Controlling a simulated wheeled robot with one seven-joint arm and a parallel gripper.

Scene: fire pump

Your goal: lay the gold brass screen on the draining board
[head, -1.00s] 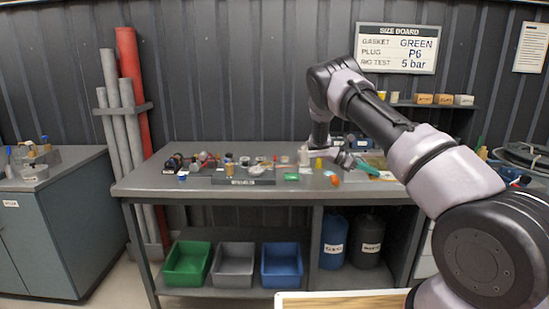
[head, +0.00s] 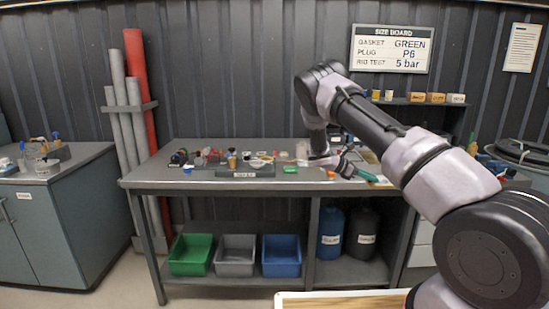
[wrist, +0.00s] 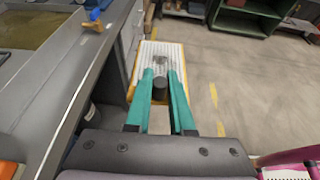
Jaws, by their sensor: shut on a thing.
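A dark round piece shows between the fingers. The panel appears just right of the bench's front edge, with floor behind it. In the head view my gripper (head: 368,176) is over the right part of the bench front, pointing right. I cannot make out the draining board for certain; a shallow tan-floored basin (wrist: 35,32) lies at upper left in the wrist view.
The bench (head: 225,183) holds several small parts at left and centre. A blue item (wrist: 95,20) stands by the basin's edge. Green, grey and blue bins (head: 281,256) sit on the lower shelf. Open floor lies right of the bench in the wrist view.

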